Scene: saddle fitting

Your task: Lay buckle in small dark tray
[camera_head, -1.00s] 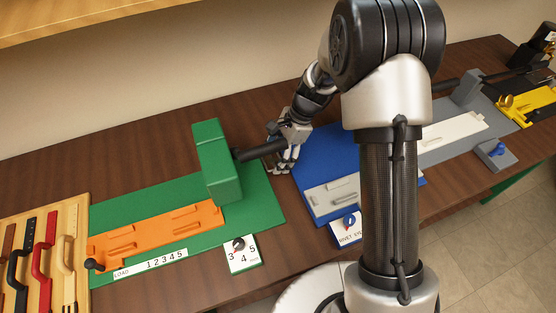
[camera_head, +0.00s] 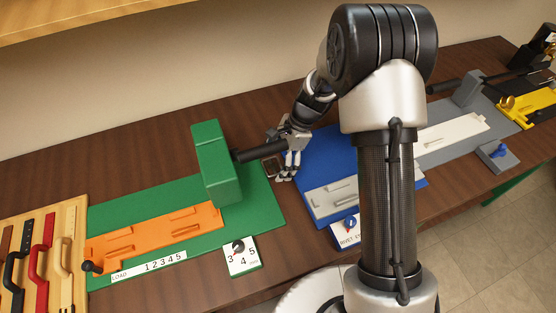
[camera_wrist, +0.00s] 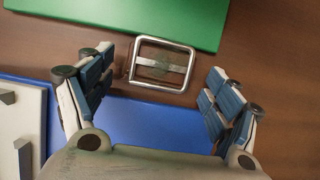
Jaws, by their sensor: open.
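The buckle (camera_wrist: 146,64), a silver rectangular frame with a middle bar, shows in the wrist view between and beyond my spread fingertips. It lies near the edges of the green and blue mats. My gripper (camera_wrist: 160,88) is open, with a finger on each side of the buckle and visible gaps to it. In the head view my gripper (camera_head: 288,170) is low over the gap between the two mats. A small dark patch with a light rim shows just left of it; I cannot tell if this is buckle or tray. I cannot make out the small dark tray clearly.
A green block (camera_head: 217,160) with a black bar reaching toward my gripper stands on the green mat (camera_head: 262,205). The blue mat (camera_head: 310,160) with a grey plate (camera_head: 338,194) lies to the right. A strap rack (camera_head: 68,285) is at far left. Bare wood lies behind.

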